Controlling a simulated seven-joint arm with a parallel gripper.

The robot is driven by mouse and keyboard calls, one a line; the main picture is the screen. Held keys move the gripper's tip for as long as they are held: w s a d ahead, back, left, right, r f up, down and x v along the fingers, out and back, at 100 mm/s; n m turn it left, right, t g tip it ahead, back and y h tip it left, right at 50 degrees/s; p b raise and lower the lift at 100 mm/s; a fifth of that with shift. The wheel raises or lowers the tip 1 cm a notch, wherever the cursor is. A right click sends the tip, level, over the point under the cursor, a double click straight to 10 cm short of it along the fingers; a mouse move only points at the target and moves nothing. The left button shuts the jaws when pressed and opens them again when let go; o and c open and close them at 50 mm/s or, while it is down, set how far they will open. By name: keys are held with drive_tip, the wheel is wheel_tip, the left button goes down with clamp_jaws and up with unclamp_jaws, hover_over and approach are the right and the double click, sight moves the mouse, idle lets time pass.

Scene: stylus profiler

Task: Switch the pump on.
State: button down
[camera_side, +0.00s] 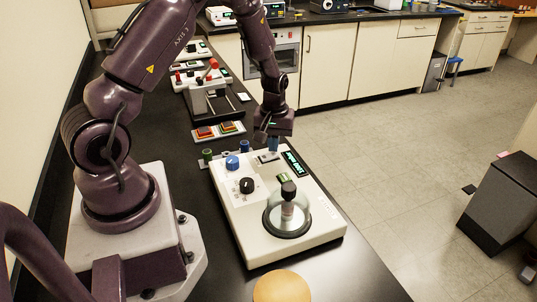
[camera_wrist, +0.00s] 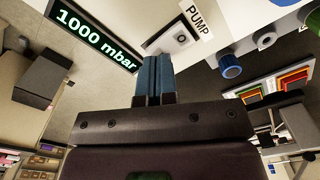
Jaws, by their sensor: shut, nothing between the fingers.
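The pump unit (camera_side: 245,225) is a white box on the black bench. In the side view the switch plate (camera_side: 267,157) lies just below my gripper (camera_side: 273,145). My gripper's blue fingers (camera_wrist: 153,62) are shut and empty, with their tips close to the switch plate in the wrist view. I cannot tell whether they touch it. The green display (camera_wrist: 96,38) reads "1000 mbar".
A glass bell jar (camera_side: 288,214) with a dark knob stands on the unit. A blue knob (camera_side: 232,162) and a black knob (camera_side: 247,185) sit left of the switch. A tan round object (camera_side: 281,287) is at the front.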

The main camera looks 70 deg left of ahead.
sight(269, 157)
drive_tip(key=shift+f, duration=0.7)
drive_tip(key=shift+r, duration=3.55)
drive_tip(key=shift+s+d+f+m+g, duration=0.15)
drive_tip(key=shift+s+d+m+g, duration=0.1)
drive_tip(key=shift+s, duration=0.2)
drive_tip(key=shift+s+d+f+m+g, duration=0.15)
drive_tip(key=shift+s+d+m, duration=0.1)
drive_tip(key=shift+s, duration=0.15)
drive_tip(key=s+d+r+m+t, duration=0.3)
drive_tip(key=s+d+r+m, duration=0.2)
drive_tip(key=r, duration=0.6)
drive_tip(key=s+d+r+m+t, duration=0.3)
drive_tip(key=s+d+r+m, duration=0.3)
drive_tip(key=d+r, duration=0.5)
drive_tip(key=s+r, duration=0.1)
drive_tip(key=s, duration=0.1)
drive_tip(key=shift+s+d+r, duration=0.15)
drive_tip(key=shift+s+d, duration=0.2)
drive_tip(key=shift+s, duration=0.05)
